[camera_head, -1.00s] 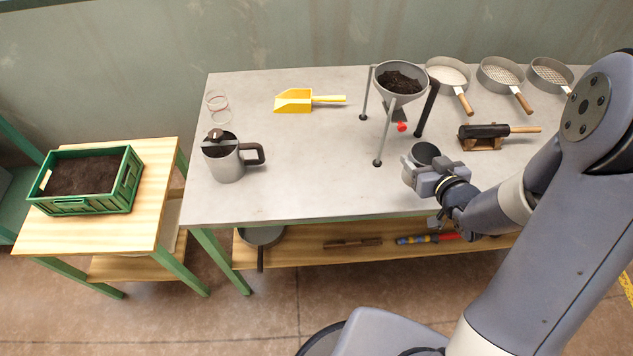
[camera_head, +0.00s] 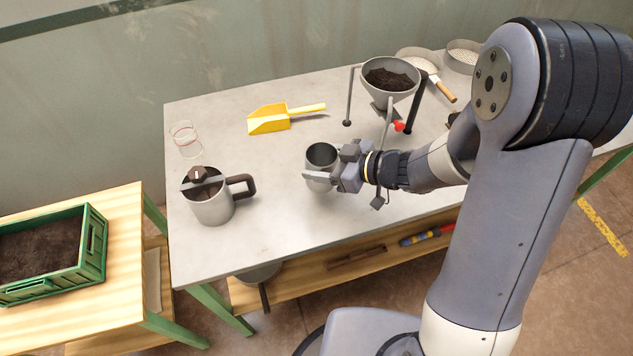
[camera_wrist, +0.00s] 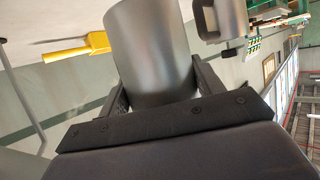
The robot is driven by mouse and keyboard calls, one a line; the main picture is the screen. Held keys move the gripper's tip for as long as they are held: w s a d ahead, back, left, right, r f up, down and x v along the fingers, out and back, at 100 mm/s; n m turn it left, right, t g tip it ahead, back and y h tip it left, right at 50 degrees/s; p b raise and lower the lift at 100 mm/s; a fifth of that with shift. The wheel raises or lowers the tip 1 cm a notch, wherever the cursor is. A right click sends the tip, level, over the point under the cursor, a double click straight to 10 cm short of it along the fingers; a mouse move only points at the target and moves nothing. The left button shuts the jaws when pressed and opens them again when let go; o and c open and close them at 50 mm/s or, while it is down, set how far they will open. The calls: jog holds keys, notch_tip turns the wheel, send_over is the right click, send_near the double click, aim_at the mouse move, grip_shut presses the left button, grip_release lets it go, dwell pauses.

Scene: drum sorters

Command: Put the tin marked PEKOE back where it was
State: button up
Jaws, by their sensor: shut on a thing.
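A grey metal tin (camera_head: 321,158), open at the top, is held upright between the fingers of my gripper (camera_head: 326,178). It appears to be over the grey table (camera_head: 270,220), between the pitcher and the hopper stand. I cannot tell whether its base touches the table. In the wrist view the tin (camera_wrist: 150,50) fills the space between the two dark fingers (camera_wrist: 158,95). No PEKOE marking is readable on its visible side.
A metal pitcher (camera_head: 212,205) stands to the left, a glass (camera_head: 187,140) behind it. A yellow scoop (camera_head: 270,119) lies at the back. A hopper of dark soil (camera_head: 391,78) stands on legs behind my arm. Sieves (camera_head: 418,58) lie at the back right.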

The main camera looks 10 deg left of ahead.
jog(key=shift+f+b, duration=0.35)
jog(key=shift+f, duration=2.75)
jog(key=shift+f, duration=0.15)
jog(key=o, duration=1)
jog(key=shift+o, duration=0.2)
jog(key=shift+r, duration=0.25)
jog(key=v, duration=1.2)
jog(key=shift+p, duration=0.3)
jog(key=shift+f, duration=0.1)
